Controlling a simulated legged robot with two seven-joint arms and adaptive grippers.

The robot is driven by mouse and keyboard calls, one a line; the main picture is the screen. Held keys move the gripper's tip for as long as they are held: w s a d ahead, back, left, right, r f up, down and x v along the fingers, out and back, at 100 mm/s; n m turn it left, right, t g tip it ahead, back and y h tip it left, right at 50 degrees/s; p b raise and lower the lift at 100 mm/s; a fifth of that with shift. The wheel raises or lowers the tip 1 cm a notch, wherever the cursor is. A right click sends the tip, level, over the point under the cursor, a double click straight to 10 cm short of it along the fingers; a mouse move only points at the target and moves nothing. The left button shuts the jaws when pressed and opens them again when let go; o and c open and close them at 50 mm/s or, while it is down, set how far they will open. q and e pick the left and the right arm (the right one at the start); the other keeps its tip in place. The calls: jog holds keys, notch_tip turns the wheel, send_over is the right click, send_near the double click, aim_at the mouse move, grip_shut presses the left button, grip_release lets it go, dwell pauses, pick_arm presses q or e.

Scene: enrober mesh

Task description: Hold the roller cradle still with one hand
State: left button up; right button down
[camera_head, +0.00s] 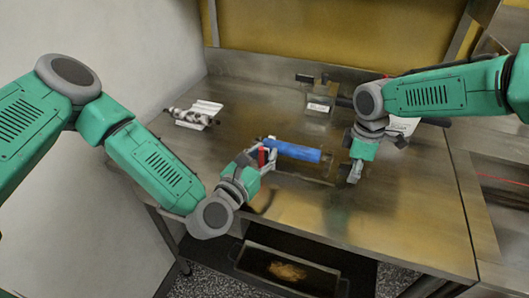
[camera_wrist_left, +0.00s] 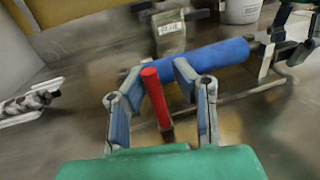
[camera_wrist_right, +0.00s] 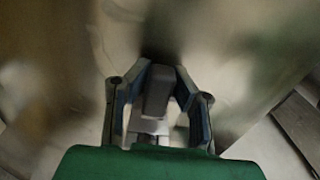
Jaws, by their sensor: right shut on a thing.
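A blue roller (camera_head: 292,151) lies in its cradle on the steel table; it also shows in the left wrist view (camera_wrist_left: 215,58). A thin metal cradle rail (camera_wrist_left: 235,97) runs along its near side. A red upright handle (camera_wrist_left: 156,98) stands at the cradle's left end. My left gripper (camera_wrist_left: 157,68) is open, its fingers on either side of the red handle with gaps showing. My right gripper (camera_wrist_right: 162,72) is shut on a grey block-like piece (camera_wrist_right: 157,92). In the head view, my right gripper (camera_head: 350,178) is low over the table, right of the roller.
A mesh-like part on a white holder (camera_head: 194,114) lies at the back left. A dark tray (camera_head: 285,268) sits below the table's front edge. The front right of the table is clear.

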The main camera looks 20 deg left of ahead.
pick_arm(q)
grip_shut()
jog(key=d, duration=1.3)
jog(key=shift+d, duration=0.2)
jog(key=shift+o, duration=2.4)
grip_release()
jog(key=shift+a, duration=0.25)
jog(key=shift+w, duration=0.1)
jog(key=s, duration=0.4)
jog(key=s+a, duration=0.1)
jog(key=s, duration=0.3)
jog(key=s+a, duration=0.1)
jog(key=s, duration=0.2)
jog(key=shift+s+a, duration=0.1)
jog(key=shift+s, duration=0.3)
